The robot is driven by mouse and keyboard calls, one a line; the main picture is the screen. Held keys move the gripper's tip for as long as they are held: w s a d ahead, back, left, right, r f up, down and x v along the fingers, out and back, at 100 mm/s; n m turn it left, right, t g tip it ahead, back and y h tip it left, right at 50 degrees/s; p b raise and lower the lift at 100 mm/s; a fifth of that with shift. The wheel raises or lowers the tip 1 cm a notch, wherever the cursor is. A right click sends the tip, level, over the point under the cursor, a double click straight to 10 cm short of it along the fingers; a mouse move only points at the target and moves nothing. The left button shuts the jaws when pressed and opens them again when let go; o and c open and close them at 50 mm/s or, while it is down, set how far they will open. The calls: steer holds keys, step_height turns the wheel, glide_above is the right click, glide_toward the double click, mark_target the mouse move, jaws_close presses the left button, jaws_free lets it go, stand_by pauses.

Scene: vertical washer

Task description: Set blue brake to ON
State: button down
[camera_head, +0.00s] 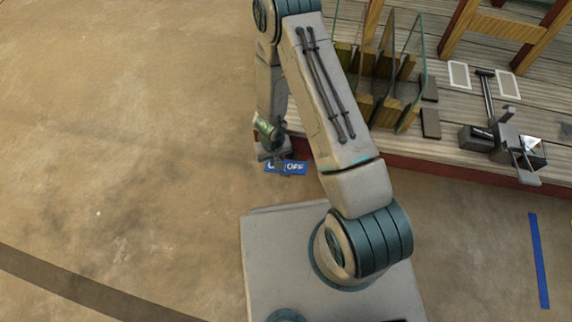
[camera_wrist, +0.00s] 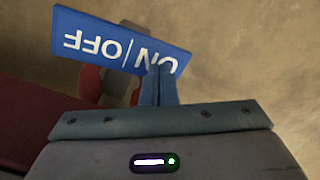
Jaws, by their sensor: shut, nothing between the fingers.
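The blue brake is a flat blue plate with white ON and OFF lettering. In the wrist view the plate (camera_wrist: 95,38) lies tilted and its words appear upside down. In the head view the plate (camera_head: 293,168) shows OFF, with the ON side partly covered by my gripper. My gripper (camera_wrist: 160,72) is shut and empty. Its fingertips overlap the plate's near edge by the ON lettering; I cannot tell whether they touch it. In the head view my gripper (camera_head: 270,153) is small and dark, just above the plate's left end.
A wooden platform with a red edge (camera_head: 455,172) runs along the right, carrying glass panes (camera_head: 415,60) in wooden slots and a grey clamp-like device (camera_head: 505,140). A blue tape strip (camera_head: 539,260) lies on the floor. The brown floor at left is clear.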

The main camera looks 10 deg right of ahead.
step_height(320, 180, up, 7)
steer(key=p, duration=0.6)
steer(key=shift+f, duration=0.15)
stand_by(0.3)
steer(key=w+r+t+y+p, duration=0.3)
steer(key=r+p, duration=1.2)
steer(key=r, duration=2.5)
steer(key=s+d+r+h+p, duration=0.1)
steer(key=s+d+r+p, duration=0.3)
steer(key=r, duration=0.7)
steer(key=s+d+r+m+h+p, duration=0.1)
steer(key=s+d+r+p, duration=0.3)
steer(key=r, duration=0.8)
steer(key=s+d+r+m+h+p, duration=0.1)
steer(key=s+d+r+p, duration=0.2)
steer(key=s+r+p, duration=0.4)
step_height(320, 180, up, 5)
steer(key=shift+d+f+p, duration=0.1)
steer(key=shift+d+p, duration=0.3)
